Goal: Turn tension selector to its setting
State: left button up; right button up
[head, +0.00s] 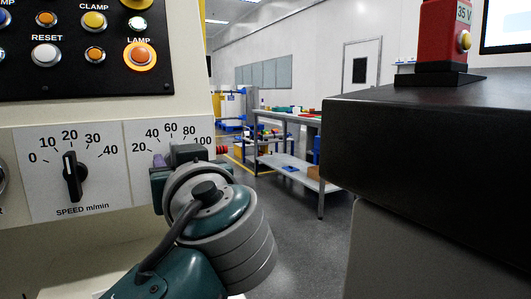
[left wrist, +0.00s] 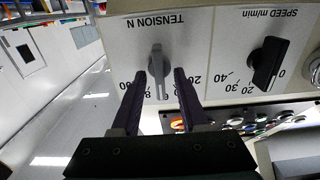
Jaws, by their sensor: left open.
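The tension selector (left wrist: 156,62) is a grey bar knob on a white dial plate marked TENSION N, upside down in the left wrist view. Its bar lies roughly upright there, its lower end near the 60 and 80 marks; the exact setting is unclear because the fingers cover part of the scale. My left gripper (left wrist: 161,74) is open, its two dark fingers on either side of the knob with gaps visible. In the head view my left wrist hides the knob; the tension plate's scale (head: 171,133) shows above it. My right gripper is in neither view.
The black speed knob (head: 73,177) is left of the tension plate. Above is a black panel with lit buttons, including LAMP (head: 140,56). A dark box-like surface (head: 430,145) at right carries a red button housing (head: 440,35). Open floor (head: 300,235) and a workbench lie beyond.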

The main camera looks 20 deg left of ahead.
pick_arm(q)
jog(key=shift+d, duration=0.1)
grip_shut()
dwell(0.5)
